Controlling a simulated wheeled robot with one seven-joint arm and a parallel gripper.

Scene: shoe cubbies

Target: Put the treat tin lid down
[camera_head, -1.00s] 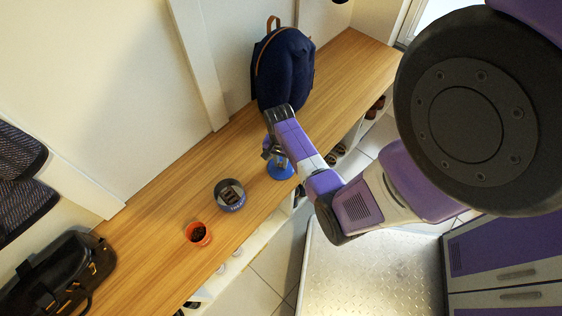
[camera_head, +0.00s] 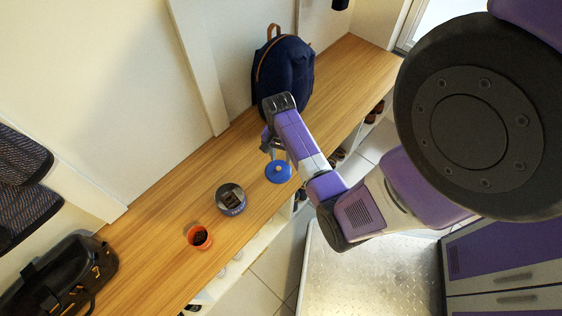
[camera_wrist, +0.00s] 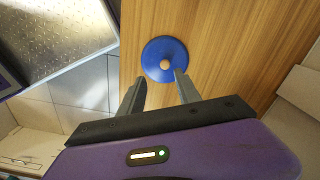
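The treat tin lid (camera_head: 286,176), a blue disc with a small tan knob, lies flat on the wooden bench near its front edge. In the wrist view the lid (camera_wrist: 152,50) is just past my fingertips, with the knob showing clear between the fingers. My gripper (camera_wrist: 159,76) is open and empty, its two fingers apart. In the head view my gripper (camera_head: 273,150) hangs just above and behind the lid. The round blue-grey tin (camera_head: 234,211) stands uncovered to the left of the lid, with dark pieces inside.
An orange cup (camera_head: 203,243) with dark contents stands left of the tin. A navy backpack (camera_head: 287,72) sits behind my gripper against the wall. A black bag (camera_head: 60,275) lies at the bench's left end. Bare bench (camera_head: 165,205) lies behind the tin and cup.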

